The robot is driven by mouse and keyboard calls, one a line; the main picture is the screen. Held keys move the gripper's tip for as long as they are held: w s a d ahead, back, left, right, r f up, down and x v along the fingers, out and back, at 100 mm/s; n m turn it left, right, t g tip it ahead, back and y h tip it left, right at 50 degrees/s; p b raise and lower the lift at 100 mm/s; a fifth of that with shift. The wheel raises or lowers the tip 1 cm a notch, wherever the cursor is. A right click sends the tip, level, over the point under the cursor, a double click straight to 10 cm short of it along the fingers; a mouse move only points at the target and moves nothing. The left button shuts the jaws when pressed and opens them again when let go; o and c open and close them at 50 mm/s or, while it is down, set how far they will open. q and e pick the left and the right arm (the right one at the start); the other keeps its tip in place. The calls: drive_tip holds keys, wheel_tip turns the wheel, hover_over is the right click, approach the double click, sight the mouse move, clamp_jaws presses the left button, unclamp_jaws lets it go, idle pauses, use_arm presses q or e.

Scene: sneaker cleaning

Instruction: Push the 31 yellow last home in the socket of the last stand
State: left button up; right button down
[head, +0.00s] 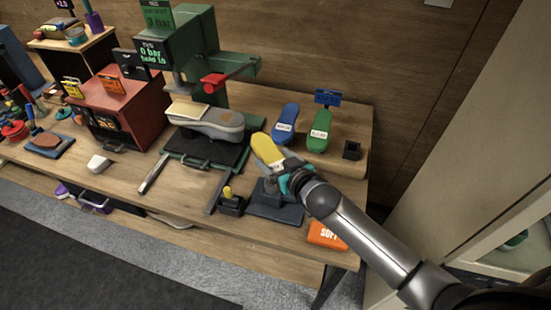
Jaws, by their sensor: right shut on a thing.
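The yellow last (266,149) with a white label is in the head view, tilted, above the dark last stand (275,212). My right gripper (288,170) is shut on the yellow last at its near end. The stand has a flat base and a short post (268,188) under the last. The socket is hidden by the last and the gripper, so I cannot tell how deep the last sits or whether it touches the post. My left gripper is not in view.
A green press (190,55) with a grey shoe (208,121) is to the left. A small black box with a yellow knob (229,200) and an orange box (325,235) flank the stand.

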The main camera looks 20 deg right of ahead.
drive_tip(key=shift+r+p, duration=0.1)
drive_tip(key=shift+p, duration=0.5)
idle(1.1)
drive_tip(key=shift+f+b, duration=1.8)
drive_tip(key=shift+f, duration=0.55)
drive_tip(key=shift+c, duration=0.4)
unclamp_jaws()
drive_tip(key=shift+o, duration=0.4)
drive_tip(key=shift+f, duration=0.15)
drive_tip(key=p+v, duration=0.1)
drive_tip(key=v, duration=1.4)
drive_tip(key=shift+r, duration=0.2)
